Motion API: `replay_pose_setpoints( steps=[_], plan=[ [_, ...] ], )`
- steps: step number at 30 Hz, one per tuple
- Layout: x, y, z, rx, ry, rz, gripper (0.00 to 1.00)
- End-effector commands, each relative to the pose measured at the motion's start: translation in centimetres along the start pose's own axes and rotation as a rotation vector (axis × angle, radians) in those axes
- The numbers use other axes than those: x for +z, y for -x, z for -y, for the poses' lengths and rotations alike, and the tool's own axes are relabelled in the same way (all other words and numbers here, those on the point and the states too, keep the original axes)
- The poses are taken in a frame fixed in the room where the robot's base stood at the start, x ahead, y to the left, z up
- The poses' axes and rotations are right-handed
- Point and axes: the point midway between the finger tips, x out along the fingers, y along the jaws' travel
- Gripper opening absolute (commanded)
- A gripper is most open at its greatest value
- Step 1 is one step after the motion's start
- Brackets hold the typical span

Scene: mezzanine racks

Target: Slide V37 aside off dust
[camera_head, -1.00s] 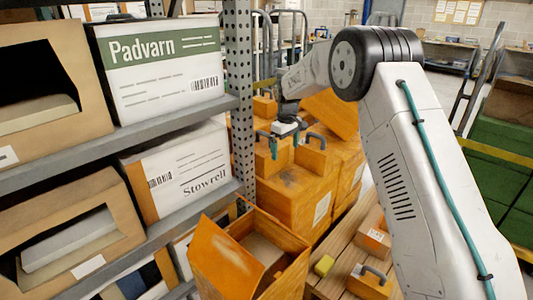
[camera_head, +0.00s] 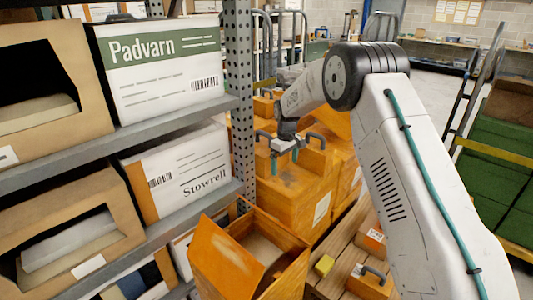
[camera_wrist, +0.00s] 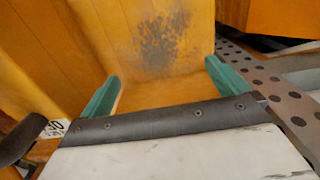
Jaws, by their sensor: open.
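My gripper (camera_head: 285,162) is open and empty above the top of a large orange box (camera_head: 300,208). Its two green fingers (camera_wrist: 162,88) show apart in the wrist view, with orange surface between and beyond them. A dark grey dust patch (camera_wrist: 160,42) lies on that surface, just beyond the fingertips. Orange blocks with dark handles stand on the box near the gripper, one to the right (camera_head: 318,158) and one partly hidden behind it to the left. A black handle (camera_wrist: 18,140) and a label reading "30" (camera_wrist: 54,129) show at the left. I cannot read V37 anywhere.
A perforated rack post (camera_head: 240,100) stands close to the left of the gripper and shows at the right in the wrist view (camera_wrist: 270,85). An open orange carton (camera_head: 250,255) is in front.

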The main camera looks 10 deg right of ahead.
Motion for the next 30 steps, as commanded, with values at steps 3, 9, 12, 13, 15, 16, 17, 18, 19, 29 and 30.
replay_pose_setpoints(
  steps=[3, 9, 12, 13, 15, 16, 17, 18, 19, 29, 30],
  plan=[
    [0.5, 0.0, 0.0, 0.000, -0.001, 0.000, 1.00],
    [1.8, 0.1, 0.0, 0.000, -0.001, 0.000, 1.00],
    [2.4, 0.0, 0.0, 0.000, -0.001, 0.000, 1.00],
    [2.5, 0.0, 0.0, 0.000, -0.001, 0.000, 1.00],
    [2.8, 0.0, 0.0, 0.000, -0.001, 0.000, 1.00],
    [2.8, 0.0, 0.0, 0.000, 0.000, 0.000, 1.00],
    [2.9, 0.0, 0.0, 0.000, 0.000, 0.000, 1.00],
    [3.0, 0.0, 0.0, 0.000, 0.000, 0.000, 1.00],
    [3.0, 0.1, 0.0, 0.000, 0.000, 0.000, 1.00],
    [2.9, 3.5, 0.0, 0.001, 0.000, -0.002, 1.00],
    [2.9, 4.0, 0.0, 0.001, 0.000, -0.002, 1.00]
  ],
)
